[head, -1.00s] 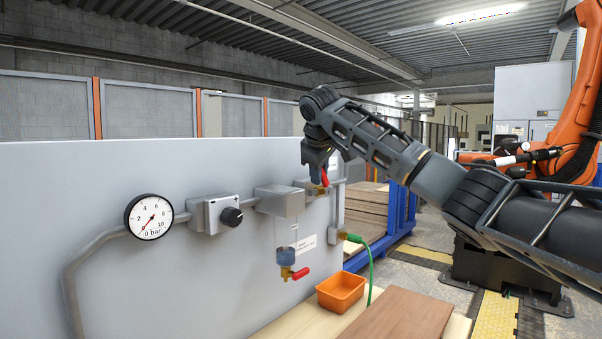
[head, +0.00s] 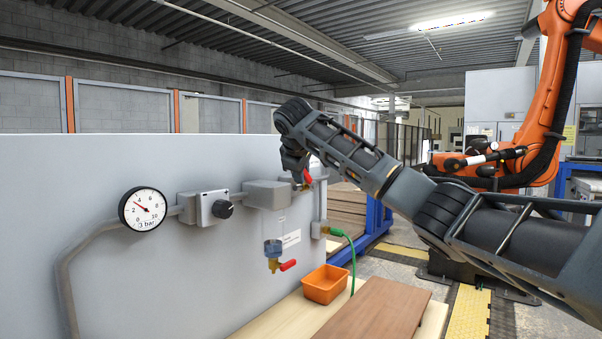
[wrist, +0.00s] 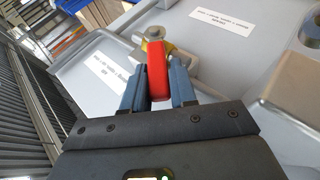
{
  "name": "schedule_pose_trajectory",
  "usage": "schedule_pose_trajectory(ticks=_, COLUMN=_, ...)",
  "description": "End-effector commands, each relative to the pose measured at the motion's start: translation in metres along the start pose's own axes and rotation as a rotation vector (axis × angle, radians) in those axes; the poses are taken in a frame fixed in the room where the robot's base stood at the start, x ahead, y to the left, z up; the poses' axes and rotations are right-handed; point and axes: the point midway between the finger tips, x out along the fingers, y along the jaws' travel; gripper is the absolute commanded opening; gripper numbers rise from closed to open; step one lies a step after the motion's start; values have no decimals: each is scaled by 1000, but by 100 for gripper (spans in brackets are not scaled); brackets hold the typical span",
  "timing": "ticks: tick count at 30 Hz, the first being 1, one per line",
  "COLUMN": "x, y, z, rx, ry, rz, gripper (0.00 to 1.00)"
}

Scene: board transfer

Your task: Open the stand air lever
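The upper valve's red lever (wrist: 157,70) stands between the two blue fingers of my gripper (wrist: 158,92) in the wrist view, one finger close along each side. The fingers look closed on it, though any thin gap is hard to see. Its brass valve body (wrist: 152,33) lies just past the fingertips. In the head view my gripper (head: 300,175) is at this valve, at the right end of the grey panel, and the red lever (head: 307,177) shows beside it. The round pressure gauge (head: 143,209) reads about 3 bar.
A second valve with a red handle (head: 288,265) hangs lower on the panel (head: 150,290). A black knob (head: 222,209) sits left of a grey box (head: 266,194). An orange bin (head: 325,285) and boards (head: 375,312) lie below. A green hose (head: 352,262) runs down beside them.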

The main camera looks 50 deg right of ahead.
Motion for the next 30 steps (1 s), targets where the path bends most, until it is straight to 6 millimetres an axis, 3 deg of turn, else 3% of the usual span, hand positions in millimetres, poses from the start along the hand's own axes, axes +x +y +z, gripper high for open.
schedule_pose_trajectory(ticks=6, x=0, y=0, z=0, rx=0, ry=0, rz=0, gripper=47)
schedule_pose_trajectory(ticks=15, x=-4, y=0, z=-1, rx=0, ry=2, rz=1, gripper=47)
schedule_pose_trajectory(ticks=30, x=-72, y=-1, z=-1, rx=-1, ry=2, rz=1, gripper=47)
